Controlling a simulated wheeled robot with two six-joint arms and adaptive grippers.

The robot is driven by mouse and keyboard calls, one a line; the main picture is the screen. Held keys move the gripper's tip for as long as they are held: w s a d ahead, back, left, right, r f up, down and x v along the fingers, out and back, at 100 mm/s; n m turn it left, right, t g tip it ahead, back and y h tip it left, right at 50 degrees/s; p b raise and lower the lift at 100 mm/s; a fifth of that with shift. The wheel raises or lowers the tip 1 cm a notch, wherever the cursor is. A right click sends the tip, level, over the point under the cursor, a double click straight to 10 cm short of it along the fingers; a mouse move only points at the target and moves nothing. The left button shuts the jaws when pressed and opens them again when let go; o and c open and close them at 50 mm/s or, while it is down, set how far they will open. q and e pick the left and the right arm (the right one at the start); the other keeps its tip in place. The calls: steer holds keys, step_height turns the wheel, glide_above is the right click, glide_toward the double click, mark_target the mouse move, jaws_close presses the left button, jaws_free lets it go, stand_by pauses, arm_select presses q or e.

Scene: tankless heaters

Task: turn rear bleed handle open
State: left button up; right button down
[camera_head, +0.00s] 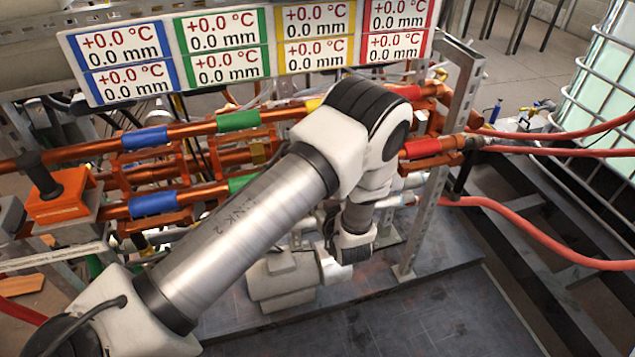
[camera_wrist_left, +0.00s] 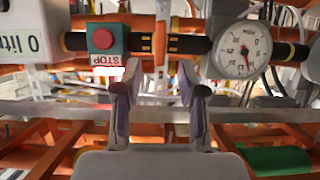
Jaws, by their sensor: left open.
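My left arm comes in from the left in the head view and reaches over the copper pipes. No bleed handle can be clearly made out in the head view.
The wrist view shows a red button on a green box (camera_wrist_left: 106,40), a round gauge (camera_wrist_left: 242,50) and orange pipes. In the head view, display panels (camera_head: 315,35) stand above the copper pipes (camera_head: 180,130). A metal post (camera_head: 450,130) and red hoses (camera_head: 540,245) are at the right.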

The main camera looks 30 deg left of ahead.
arm_select(q)
steer(key=w+a, duration=0.2)
steer(key=w+a+p, duration=0.1)
steer(key=w+a, duration=0.1)
steer(key=a, duration=0.1)
steer(key=shift+w+a, duration=0.3)
steer(key=shift+a, duration=0.05)
steer(key=shift+w+a+f, duration=0.2)
steer(key=shift+w+f, duration=0.05)
jaws_close()
